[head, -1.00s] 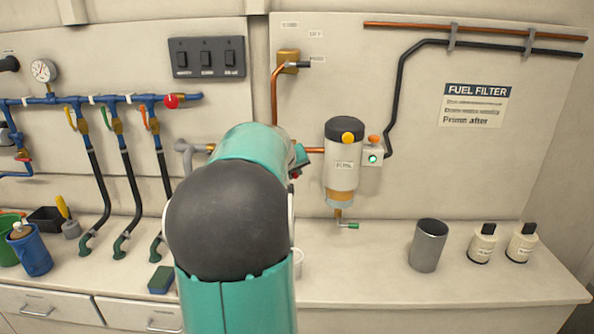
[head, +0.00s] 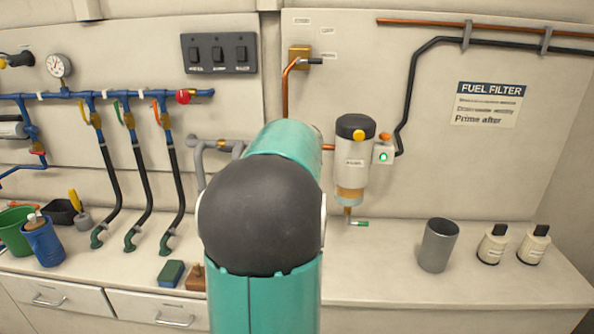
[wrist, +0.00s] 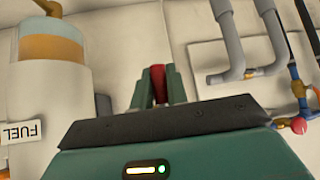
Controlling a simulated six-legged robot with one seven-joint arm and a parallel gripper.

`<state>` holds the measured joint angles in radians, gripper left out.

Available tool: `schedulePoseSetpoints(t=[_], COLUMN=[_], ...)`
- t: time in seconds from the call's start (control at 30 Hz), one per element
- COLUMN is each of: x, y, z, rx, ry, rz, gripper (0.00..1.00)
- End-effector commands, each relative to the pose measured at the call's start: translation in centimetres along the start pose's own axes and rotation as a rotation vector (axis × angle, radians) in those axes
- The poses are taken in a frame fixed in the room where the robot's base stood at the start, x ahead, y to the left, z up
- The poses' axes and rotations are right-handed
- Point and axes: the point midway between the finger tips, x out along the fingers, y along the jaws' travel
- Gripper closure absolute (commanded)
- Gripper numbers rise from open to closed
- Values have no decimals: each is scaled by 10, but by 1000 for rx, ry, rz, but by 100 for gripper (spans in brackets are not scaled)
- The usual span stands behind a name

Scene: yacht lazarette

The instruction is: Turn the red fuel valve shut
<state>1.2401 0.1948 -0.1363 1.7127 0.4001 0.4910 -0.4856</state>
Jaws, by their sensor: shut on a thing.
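The red fuel valve handle (wrist: 158,84) shows in the wrist view as a narrow red piece between my fingers. My gripper (wrist: 158,92) is shut on it, with one green finger on each side. The rest of the valve is hidden behind the fingers and the gripper body. In the head view my own arm covers both the gripper and the valve, so how far the handle is turned cannot be told.
The fuel filter (head: 351,160) hangs right of my arm, with a small green-lit box (head: 384,154) beside it. Grey pipes (head: 208,152) and a blue manifold (head: 110,96) are to the left. A grey metal cup (head: 437,245) and two small bottles stand on the counter.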

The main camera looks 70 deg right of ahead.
Motion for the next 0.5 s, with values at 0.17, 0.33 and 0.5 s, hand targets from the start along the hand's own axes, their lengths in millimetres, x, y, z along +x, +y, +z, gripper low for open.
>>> schedulePoseSetpoints(t=[0.17, 0.33, 0.5], x=[-1, -1, 0], y=[-1, -1, 0], z=[-2, -1, -1], rx=[2, 1, 1], ry=[4, 3, 1], rz=[-1, -1, 0], gripper=[100, 67, 63])
